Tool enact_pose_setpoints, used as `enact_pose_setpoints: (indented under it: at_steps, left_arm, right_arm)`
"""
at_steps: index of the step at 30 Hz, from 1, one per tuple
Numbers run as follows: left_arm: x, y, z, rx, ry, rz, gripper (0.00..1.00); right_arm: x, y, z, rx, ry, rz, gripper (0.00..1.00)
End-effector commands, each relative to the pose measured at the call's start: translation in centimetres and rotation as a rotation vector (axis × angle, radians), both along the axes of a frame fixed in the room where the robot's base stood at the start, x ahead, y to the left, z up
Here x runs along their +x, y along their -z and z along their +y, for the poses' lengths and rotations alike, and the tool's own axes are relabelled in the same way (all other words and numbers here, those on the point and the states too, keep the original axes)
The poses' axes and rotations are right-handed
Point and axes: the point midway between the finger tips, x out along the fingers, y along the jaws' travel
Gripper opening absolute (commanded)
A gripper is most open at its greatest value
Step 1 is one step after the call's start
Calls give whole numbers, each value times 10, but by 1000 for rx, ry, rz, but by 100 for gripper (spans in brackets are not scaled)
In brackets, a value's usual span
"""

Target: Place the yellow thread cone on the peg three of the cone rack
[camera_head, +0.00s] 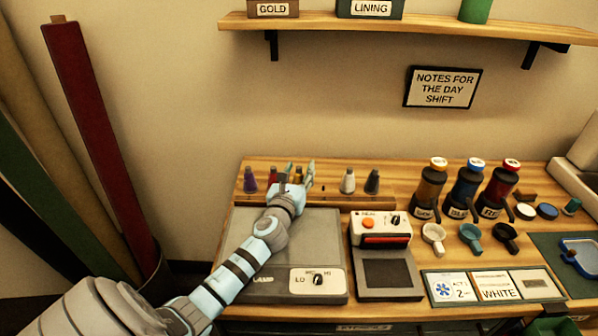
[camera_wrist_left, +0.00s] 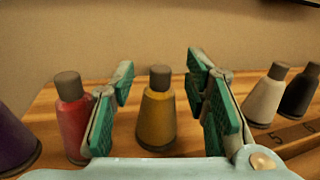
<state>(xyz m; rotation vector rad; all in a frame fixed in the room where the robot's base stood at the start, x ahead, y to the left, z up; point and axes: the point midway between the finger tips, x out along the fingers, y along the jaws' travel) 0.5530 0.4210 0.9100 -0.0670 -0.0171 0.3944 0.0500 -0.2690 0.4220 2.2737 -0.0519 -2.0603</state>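The yellow thread cone (camera_wrist_left: 157,112) stands upright between the fingers of my left gripper (camera_wrist_left: 165,95), with a gap on both sides. The gripper is open and also reaches the back of the table in the head view (camera_head: 300,174), where the yellow cone (camera_head: 298,175) is mostly hidden. The cone rack (camera_wrist_left: 285,136) is a wooden strip with a 5 visible below the white cone. The number at the yellow cone is hidden, so its peg cannot be read. My right gripper does not show.
A red cone (camera_wrist_left: 72,118) and purple cone (camera_wrist_left: 14,145) stand left of the gripper. A white cone (camera_wrist_left: 266,96) and dark cone (camera_wrist_left: 300,92) stand right, past a gap. A grey lamp panel (camera_head: 320,240) lies under my arm; bottles (camera_head: 466,186) stand farther right.

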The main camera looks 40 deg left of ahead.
Motion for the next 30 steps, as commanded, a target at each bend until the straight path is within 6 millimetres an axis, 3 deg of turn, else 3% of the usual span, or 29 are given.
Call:
enact_pose_setpoints:
  at_steps: [8, 11, 21, 25, 30]
  left_arm:
    - [-3, -2, -1, 0, 1, 0, 42]
    - [-16, -2, -7, 1, 1, 3, 42]
    - [-94, -1, -39, -2, 1, 1, 42]
    - [-109, -1, -45, 0, 1, 0, 42]
    - [-111, -2, -46, 0, 0, -1, 42]
  right_arm:
    - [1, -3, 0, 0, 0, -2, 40]
    - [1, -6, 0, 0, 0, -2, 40]
    - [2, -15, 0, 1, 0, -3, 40]
    - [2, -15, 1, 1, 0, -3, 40]
    - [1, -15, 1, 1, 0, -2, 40]
